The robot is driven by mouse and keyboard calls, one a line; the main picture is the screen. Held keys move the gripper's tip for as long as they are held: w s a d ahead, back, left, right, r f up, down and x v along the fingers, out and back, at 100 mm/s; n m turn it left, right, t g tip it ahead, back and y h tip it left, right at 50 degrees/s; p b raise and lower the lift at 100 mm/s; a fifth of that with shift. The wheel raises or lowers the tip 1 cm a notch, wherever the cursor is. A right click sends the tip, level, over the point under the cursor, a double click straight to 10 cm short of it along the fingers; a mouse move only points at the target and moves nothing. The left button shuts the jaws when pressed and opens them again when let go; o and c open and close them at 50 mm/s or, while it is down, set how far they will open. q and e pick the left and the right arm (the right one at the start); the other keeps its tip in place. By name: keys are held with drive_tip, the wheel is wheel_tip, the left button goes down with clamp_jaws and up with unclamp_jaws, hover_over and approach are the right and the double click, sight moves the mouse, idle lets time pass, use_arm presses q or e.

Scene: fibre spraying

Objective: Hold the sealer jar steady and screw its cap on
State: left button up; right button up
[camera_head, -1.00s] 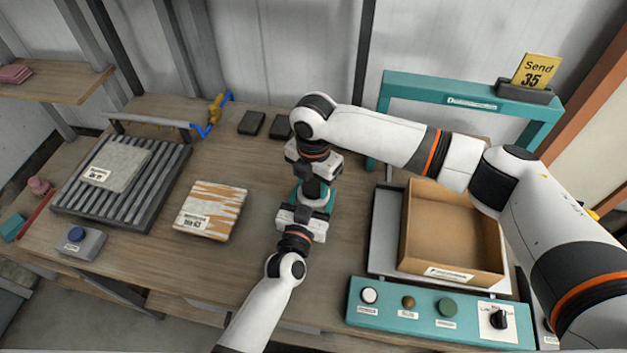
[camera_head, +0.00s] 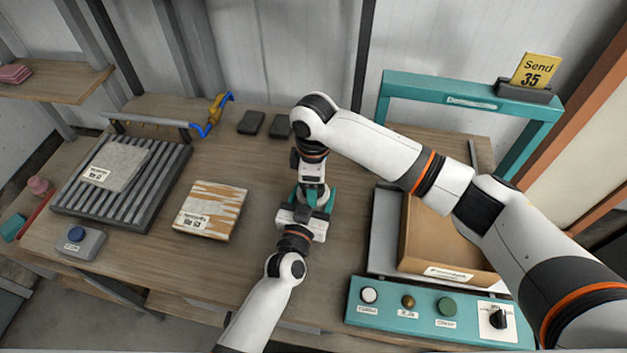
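The sealer jar is mostly hidden between my two grippers near the table's middle. A teal part (camera_head: 326,203) shows beside the fingers; I cannot tell whether it belongs to the jar or to a stand. My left gripper (camera_head: 306,209) reaches in from the front, level with the jar and up against it. Its fingertips are hidden, so its grip is unclear. My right gripper (camera_head: 313,193) points down directly above the jar, seen edge-on. The cap cannot be told apart from the dark fingers there, and whether the fingers are closed on it is unclear.
A cardboard box (camera_head: 424,245) and a teal button panel (camera_head: 385,312) are at right, below a teal frame (camera_head: 388,100). A wrapped slab (camera_head: 212,209) lies left of the jar, with a roller rack (camera_head: 75,205) beyond. Two dark blocks (camera_head: 251,122) lie behind.

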drive_tip(key=shift+r, duration=2.25)
drive_tip(key=shift+c, duration=0.4)
drive_tip(key=m, duration=0.1)
drive_tip(key=r+m, duration=0.1)
drive_tip(key=m, duration=0.2)
drive_tip(key=shift+r+m, duration=0.3)
drive_tip(key=shift+r, duration=0.05)
drive_tip(key=m, duration=0.2)
drive_tip(key=r+m, duration=0.1)
drive_tip(key=m, duration=0.1)
drive_tip(key=r+m, duration=0.1)
drive_tip(key=shift+m, duration=0.4)
drive_tip(key=shift+f, duration=0.1)
drive_tip(key=shift+f, duration=4)
